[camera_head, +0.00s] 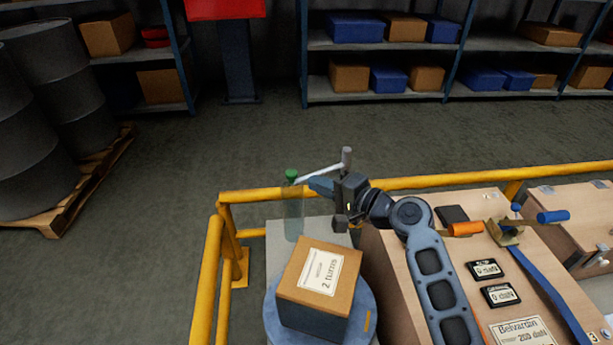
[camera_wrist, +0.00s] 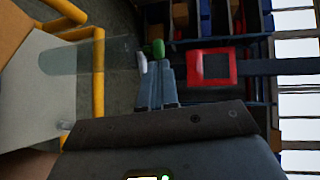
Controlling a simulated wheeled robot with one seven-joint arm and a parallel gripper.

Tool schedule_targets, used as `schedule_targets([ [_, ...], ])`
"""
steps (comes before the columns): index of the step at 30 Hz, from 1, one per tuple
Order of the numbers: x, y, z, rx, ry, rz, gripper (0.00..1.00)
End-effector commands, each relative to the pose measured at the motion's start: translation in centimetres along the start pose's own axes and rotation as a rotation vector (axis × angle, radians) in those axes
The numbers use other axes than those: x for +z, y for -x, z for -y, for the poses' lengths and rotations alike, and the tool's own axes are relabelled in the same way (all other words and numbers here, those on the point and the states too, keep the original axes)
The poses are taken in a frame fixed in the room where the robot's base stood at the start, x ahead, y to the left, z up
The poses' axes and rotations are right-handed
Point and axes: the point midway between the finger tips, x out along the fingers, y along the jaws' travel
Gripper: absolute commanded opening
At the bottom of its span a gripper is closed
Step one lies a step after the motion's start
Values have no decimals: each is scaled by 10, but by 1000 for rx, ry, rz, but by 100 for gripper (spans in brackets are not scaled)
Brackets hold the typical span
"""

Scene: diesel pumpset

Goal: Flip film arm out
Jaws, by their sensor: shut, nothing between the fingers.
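The film arm (camera_head: 322,173) is a thin pale bar running from a grey post top (camera_head: 347,158) leftward to a green knob (camera_head: 291,175). A translucent greenish film roll (camera_head: 293,215) hangs upright below the knob. My gripper (camera_head: 316,185) is shut and empty, just below the bar and right of the knob. In the wrist view the shut fingertips (camera_wrist: 154,68) point at the green knob (camera_wrist: 158,48) and the bar's pale end (camera_wrist: 142,65). The film roll (camera_wrist: 90,57) extends left there. I cannot tell whether the fingers touch the arm.
A cardboard box (camera_head: 320,280) sits on a blue round turntable (camera_head: 364,300). Yellow rails (camera_head: 440,182) border the station behind and left. A wooden bench (camera_head: 400,290) with labels, a blue strap (camera_head: 560,300) and an orange-handled tool (camera_head: 465,229) lies right.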

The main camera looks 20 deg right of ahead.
Motion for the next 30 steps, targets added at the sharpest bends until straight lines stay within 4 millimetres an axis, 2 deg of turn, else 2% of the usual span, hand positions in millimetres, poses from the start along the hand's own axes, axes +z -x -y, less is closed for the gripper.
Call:
schedule_targets([
  [3,0,-19,1,1,-1,1,0],
  [9,0,-36,0,0,-1,0,0],
  [23,0,-42,0,-1,0,-1,0],
  [30,-6,-76,3,-2,1,1,0],
])
